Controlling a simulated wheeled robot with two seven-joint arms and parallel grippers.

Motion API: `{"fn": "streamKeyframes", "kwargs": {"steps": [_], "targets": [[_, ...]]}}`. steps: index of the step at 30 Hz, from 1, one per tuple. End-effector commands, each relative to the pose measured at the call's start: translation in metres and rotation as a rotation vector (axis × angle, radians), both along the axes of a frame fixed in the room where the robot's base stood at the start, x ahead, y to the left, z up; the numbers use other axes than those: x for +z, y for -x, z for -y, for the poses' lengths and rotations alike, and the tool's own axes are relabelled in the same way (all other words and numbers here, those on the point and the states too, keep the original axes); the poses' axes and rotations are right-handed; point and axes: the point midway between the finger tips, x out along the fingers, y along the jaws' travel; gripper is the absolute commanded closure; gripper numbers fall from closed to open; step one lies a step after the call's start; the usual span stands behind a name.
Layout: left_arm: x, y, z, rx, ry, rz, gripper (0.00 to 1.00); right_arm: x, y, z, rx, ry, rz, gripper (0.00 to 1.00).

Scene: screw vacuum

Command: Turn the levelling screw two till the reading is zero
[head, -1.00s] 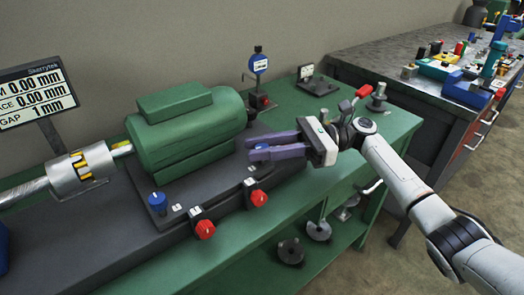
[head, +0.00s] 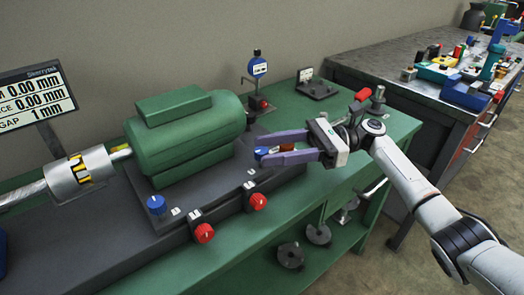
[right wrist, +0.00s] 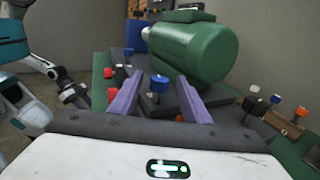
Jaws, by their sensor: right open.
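The green motor (head: 185,135) sits on a dark base plate with blue-topped screws. My right gripper (head: 260,149) is open, its purple fingers on either side of a blue screw knob (right wrist: 159,82) at the plate's right end. I cannot tell whether they touch it. Number labels on the plate are too small to read. The display (head: 36,97) shows 0.00 mm, 0.00 mm and GAP 1 mm.
Red knobs (head: 204,233) (head: 258,201) stick out along the front of the base. A blue dial gauge (head: 258,67) stands behind the motor's right end. A small stand (head: 317,85) is at the back right.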

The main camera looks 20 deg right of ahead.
Motion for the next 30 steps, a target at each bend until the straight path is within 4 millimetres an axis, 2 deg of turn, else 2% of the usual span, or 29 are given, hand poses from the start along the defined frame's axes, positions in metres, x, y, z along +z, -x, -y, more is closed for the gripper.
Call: {"fn": "streamKeyframes", "kwargs": {"steps": [1,6,12,17,30], "targets": [[-0.002,-0.001,0.0,0.0,0.0,0.002,0.69,-0.001,0.0,0.012,-0.004,0.001,-0.001,0.57],[-0.004,-0.003,0.0,0.001,0.002,0.006,0.69,-0.001,0.003,0.045,-0.003,0.0,0.0,0.57],[-0.005,-0.004,0.0,0.001,0.004,0.008,0.69,-0.001,0.006,0.07,-0.001,0.0,0.0,0.57],[-0.004,-0.005,0.001,0.001,0.005,0.01,0.69,0.0,0.007,0.076,0.001,0.0,0.001,0.57],[-0.007,0.003,0.0,0.001,0.004,-0.003,0.69,0.0,0.007,0.075,0.001,0.0,0.0,0.57]]}}
